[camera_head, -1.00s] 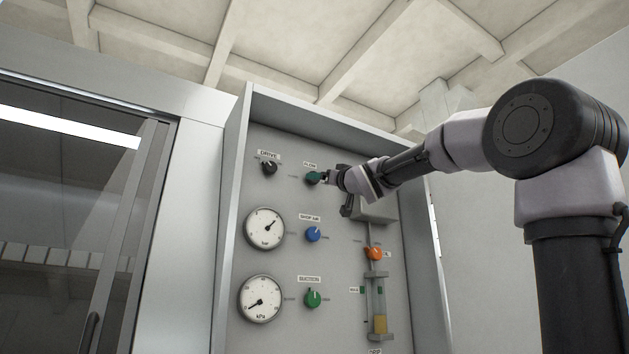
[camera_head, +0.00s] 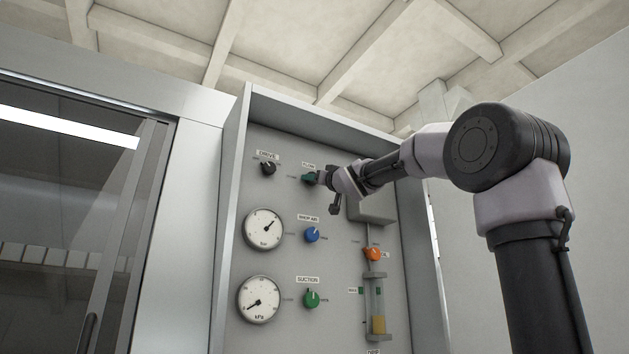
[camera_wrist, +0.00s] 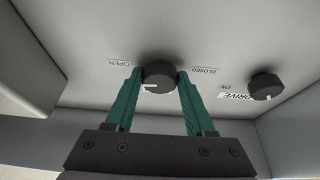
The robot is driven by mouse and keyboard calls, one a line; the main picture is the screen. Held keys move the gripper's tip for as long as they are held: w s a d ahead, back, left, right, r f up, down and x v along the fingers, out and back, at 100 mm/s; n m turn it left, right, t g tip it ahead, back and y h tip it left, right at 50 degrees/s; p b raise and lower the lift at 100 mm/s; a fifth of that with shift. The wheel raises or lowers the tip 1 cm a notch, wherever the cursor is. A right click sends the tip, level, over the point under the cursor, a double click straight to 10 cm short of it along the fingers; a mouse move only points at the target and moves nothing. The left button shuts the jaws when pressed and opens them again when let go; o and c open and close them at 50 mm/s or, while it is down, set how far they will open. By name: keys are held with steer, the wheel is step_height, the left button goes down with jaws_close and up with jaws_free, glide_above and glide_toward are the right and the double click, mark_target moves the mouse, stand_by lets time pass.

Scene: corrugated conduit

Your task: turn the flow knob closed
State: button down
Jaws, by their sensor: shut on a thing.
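The flow knob (camera_wrist: 159,72) is a dark round knob on the grey panel. In the wrist view it sits between the two green fingers of my gripper (camera_wrist: 158,80), which are shut on its sides. A white mark shows on its near face, partly at the lower left; its exact direction is hard to read. The OPEN label (camera_wrist: 119,63) is left of the knob and the CLOSED label (camera_wrist: 204,70) is right, both upside down. In the head view my gripper (camera_head: 311,178) is at the panel below the FLOW label (camera_head: 308,164) and hides most of the knob.
The dark DRIVE knob (camera_head: 267,169) is close on the left. The blue SHOP AIR knob (camera_head: 312,235), green SUCTION knob (camera_head: 312,299) and orange knob (camera_head: 372,254) are lower. A grey box (camera_head: 372,207) juts out beneath my wrist. The cabinet's side walls frame the panel.

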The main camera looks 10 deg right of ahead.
steer(key=shift+n, duration=0.4)
steer(key=shift+r+n+g+h, duration=0.3)
steer(key=shift+n+g, duration=1.15)
steer(key=shift+n, duration=4.25)
steer(key=shift+r+n+g+h, duration=0.3)
steer(key=shift+n+g, duration=1.2)
steer(key=shift+n, duration=4.2)
steer(key=shift+r+n+g+h, duration=0.1)
steer(key=shift+n+g+h, duration=0.9)
steer(key=shift+n, duration=4.7)
steer(key=shift+g+y, duration=0.4)
steer(key=shift+g, duration=0.05)
